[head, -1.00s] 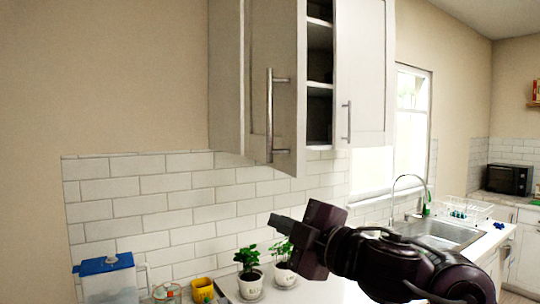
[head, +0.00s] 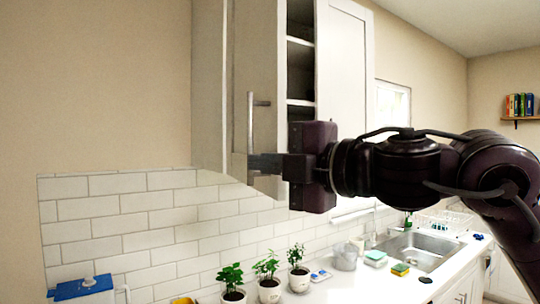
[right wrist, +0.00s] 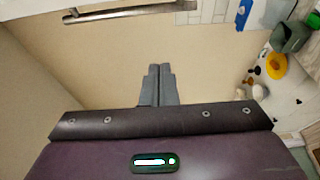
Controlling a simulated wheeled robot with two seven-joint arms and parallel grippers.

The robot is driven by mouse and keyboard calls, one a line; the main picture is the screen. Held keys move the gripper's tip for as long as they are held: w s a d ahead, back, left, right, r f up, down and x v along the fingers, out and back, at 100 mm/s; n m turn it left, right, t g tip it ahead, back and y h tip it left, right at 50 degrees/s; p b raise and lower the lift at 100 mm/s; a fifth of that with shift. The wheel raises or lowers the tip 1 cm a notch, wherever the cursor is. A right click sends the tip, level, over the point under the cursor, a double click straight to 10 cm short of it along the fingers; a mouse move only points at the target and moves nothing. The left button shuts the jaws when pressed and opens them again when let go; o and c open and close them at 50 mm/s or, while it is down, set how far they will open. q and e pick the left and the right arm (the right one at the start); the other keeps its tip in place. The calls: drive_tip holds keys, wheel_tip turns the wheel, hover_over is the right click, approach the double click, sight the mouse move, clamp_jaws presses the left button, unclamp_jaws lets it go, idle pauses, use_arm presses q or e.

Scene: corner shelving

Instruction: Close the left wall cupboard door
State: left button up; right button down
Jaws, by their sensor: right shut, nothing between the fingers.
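The left wall cupboard door (head: 270,75) is pale and stands open, with a dark gap between it and the right-hand door. Its long metal bar handle (head: 251,120) is upright near the door's edge. My right gripper (head: 250,163) is shut and empty, its fingers pointing left across the lower end of the handle in the head view. In the right wrist view the shut fingers (right wrist: 159,72) stand apart from the handle (right wrist: 130,11), which lies across the top. My left gripper is out of view.
The cupboard's shelves (head: 300,72) show in the gap. The right-hand door (head: 345,70) stands beside it. Several potted plants (head: 268,285) line the counter (head: 350,291) below. A sink (head: 422,250) is farther right. The wall at left (head: 95,90) is bare.

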drive_tip(key=p+x, duration=0.4)
drive_tip(key=x, duration=0.4)
drive_tip(key=shift+w+d+p, duration=0.2)
drive_tip(key=shift+w+d, duration=0.05)
drive_tip(key=shift+d, duration=0.4)
drive_tip(key=shift+w+d+p, duration=0.25)
drive_tip(key=shift+d, duration=0.4)
drive_tip(key=shift+w+d+p, duration=0.2)
drive_tip(key=shift+w+d, duration=0.05)
drive_tip(key=shift+d, duration=0.4)
